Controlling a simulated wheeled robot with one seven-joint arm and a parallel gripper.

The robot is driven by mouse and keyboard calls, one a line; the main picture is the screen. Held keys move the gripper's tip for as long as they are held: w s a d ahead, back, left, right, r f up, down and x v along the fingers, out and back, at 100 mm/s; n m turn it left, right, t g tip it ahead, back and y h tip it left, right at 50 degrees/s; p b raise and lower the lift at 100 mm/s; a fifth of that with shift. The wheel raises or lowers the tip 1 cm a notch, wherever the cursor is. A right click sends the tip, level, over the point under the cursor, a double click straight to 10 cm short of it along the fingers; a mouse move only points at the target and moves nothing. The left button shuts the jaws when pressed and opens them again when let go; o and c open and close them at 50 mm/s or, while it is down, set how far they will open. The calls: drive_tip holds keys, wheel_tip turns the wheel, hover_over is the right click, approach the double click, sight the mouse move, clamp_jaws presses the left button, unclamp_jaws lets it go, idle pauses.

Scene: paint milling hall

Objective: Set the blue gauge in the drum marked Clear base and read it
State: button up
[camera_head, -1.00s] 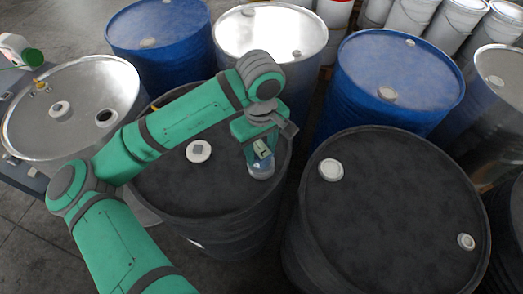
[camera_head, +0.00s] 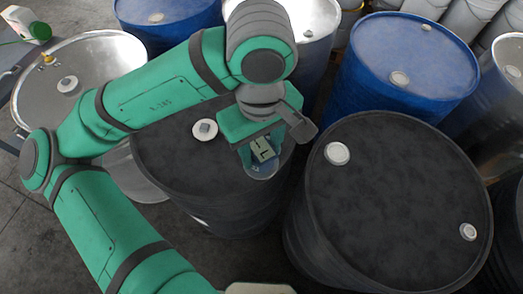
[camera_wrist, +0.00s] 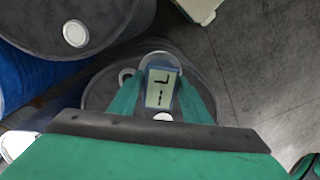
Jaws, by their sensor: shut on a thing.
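My gripper (camera_head: 258,145) is shut on the blue gauge (camera_head: 264,171), which has a pale display and a clear, bluish rounded end. The gauge is over the right part of the middle black drum's lid (camera_head: 165,160); I cannot tell whether it touches the lid or sits in an opening. In the wrist view the gauge (camera_wrist: 161,88) is between the green fingers (camera_wrist: 160,100). Its display shows dark segments that I cannot read with certainty. A pale plug (camera_head: 205,129) is on the same lid. No Clear base marking is readable on any drum.
Another black drum (camera_head: 400,210) with two pale plugs stands close on the right. Blue drums (camera_head: 415,55) and a bright metal drum (camera_head: 312,18) stand behind. A silver drum (camera_head: 95,50) is at left, partly behind my arm. White pails (camera_head: 475,15) are at back right.

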wheel_tip(320, 180, up, 7)
drive_tip(key=shift+f, duration=0.1)
drive_tip(key=shift+s+d, duration=0.1)
idle(0.3)
idle(0.3)
